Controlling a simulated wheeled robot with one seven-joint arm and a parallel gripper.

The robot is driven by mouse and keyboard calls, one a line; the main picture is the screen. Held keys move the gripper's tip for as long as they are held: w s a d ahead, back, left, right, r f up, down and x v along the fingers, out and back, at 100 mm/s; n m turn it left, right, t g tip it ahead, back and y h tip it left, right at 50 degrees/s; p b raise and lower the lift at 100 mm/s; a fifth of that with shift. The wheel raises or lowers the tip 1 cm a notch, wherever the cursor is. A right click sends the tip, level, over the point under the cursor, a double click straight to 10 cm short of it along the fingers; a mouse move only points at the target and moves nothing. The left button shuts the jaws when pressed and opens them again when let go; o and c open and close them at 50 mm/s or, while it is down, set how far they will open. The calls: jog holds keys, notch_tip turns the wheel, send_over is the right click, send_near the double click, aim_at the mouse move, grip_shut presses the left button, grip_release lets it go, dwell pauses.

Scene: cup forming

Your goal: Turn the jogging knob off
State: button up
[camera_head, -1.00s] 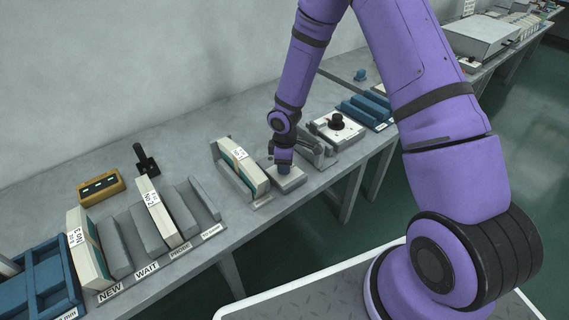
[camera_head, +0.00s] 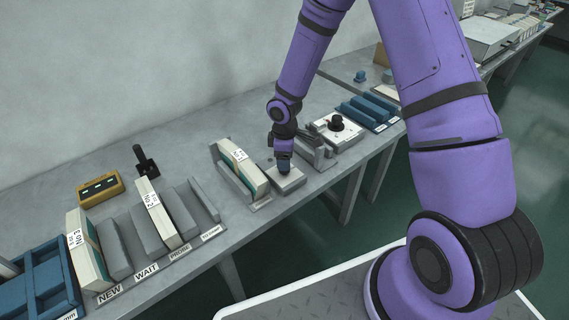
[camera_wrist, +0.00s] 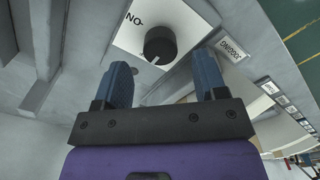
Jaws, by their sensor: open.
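The jogging knob (camera_wrist: 160,45) is a round black knob with a white pointer mark on a pale plate, in the wrist view. An upside-down JOGGING label (camera_wrist: 232,48) lies beside the plate. In the head view the pale jogging box (camera_head: 289,183) sits under my gripper (camera_head: 285,166), which hides its knob. My gripper also shows in the wrist view (camera_wrist: 164,80). Its two blue fingers are apart and empty, with the knob beyond the gap, not visibly touched.
A grey clamp-like fixture (camera_head: 316,152) stands close right of my gripper. Beyond it is a white box with another black knob (camera_head: 336,122). A book-like block (camera_head: 240,163) stands in a grey holder to the left. The bench's front edge is close by.

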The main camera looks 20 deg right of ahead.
notch_tip(320, 180, up, 7)
jog(key=shift+r, duration=0.15)
dwell(0.5)
jog(key=s+d+r+m+t+h, duration=0.1)
jog(key=s+d+r+m, duration=0.15)
jog(key=r, duration=0.55)
jog(key=s+d+r+m+t, duration=0.15)
jog(key=s+r, duration=0.25)
jog(key=r, duration=0.4)
jog(key=s+d+r+m+h, duration=0.15)
jog(key=s+r, duration=0.25)
jog(key=r, duration=0.4)
jog(key=s+r+m+t, duration=0.1)
jog(key=s+r+m, duration=0.1)
jog(key=s, duration=0.4)
jog(key=s+d+r+m+y, duration=0.1)
jog(key=s+r+m, duration=0.2)
jog(key=s, duration=0.3)
jog(key=s+r+m+t+y, duration=0.1)
jog(key=s+r+m, duration=0.1)
jog(key=s+r, duration=0.2)
jog(key=s, duration=0.3)
jog(key=shift+d+r+t, duration=0.15)
jog(key=shift+r+t, duration=0.2)
jog(key=shift+r, duration=0.05)
